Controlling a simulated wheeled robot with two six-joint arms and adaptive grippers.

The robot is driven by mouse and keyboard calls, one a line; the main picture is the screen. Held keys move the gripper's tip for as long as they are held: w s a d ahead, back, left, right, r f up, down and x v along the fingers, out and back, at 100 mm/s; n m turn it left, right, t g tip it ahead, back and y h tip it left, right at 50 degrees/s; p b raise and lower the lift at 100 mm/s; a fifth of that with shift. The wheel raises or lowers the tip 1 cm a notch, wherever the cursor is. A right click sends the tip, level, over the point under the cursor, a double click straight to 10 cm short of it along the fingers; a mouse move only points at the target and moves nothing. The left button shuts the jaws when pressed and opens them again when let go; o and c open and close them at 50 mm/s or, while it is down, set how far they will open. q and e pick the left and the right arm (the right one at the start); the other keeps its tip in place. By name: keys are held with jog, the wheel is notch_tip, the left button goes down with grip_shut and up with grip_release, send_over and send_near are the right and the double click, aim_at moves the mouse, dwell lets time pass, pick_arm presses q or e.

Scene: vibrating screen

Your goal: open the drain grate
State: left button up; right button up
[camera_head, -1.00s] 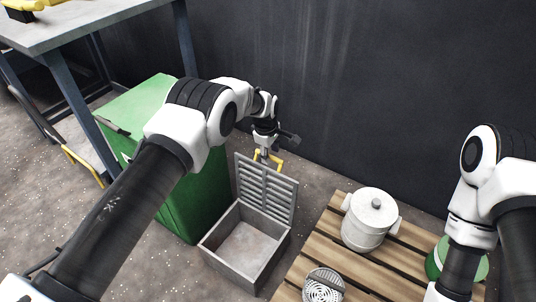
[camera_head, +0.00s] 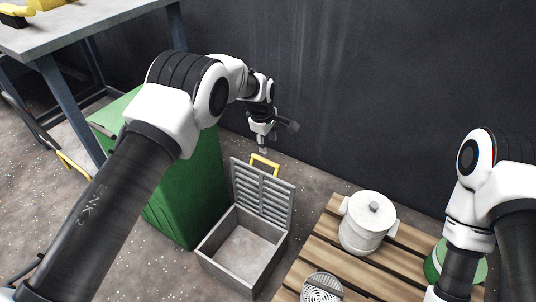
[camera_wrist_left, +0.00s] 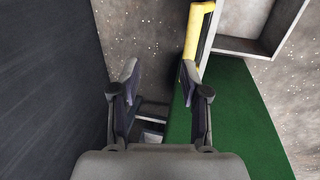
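The drain grate (camera_head: 262,193) is a grey slatted lid that stands raised at the back edge of the square grey drain box (camera_head: 209,244). The box is open and its bottom shows empty. A yellow handle (camera_head: 265,163) sits on the grate's top edge; it also shows in the left wrist view (camera_wrist_left: 195,35). My left gripper (camera_head: 263,148) is just above the handle and apart from it. In the left wrist view its two fingers (camera_wrist_left: 162,83) are spread with nothing held between them. My right arm is at the right edge; its gripper is out of view.
A green bin (camera_head: 190,190) stands close left of the drain box. A wooden pallet (camera_head: 322,250) at right bears a white lidded pot (camera_head: 368,222) and a round strainer (camera_head: 322,289). A dark wall (camera_head: 400,90) rises behind. A grey table (camera_head: 80,22) is at upper left.

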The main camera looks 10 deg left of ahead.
pick_arm(q)
jog(key=v, duration=0.6)
jog(key=shift+s+a+f, duration=0.15)
jog(key=shift+s, duration=0.2)
jog(key=shift+f, duration=0.1)
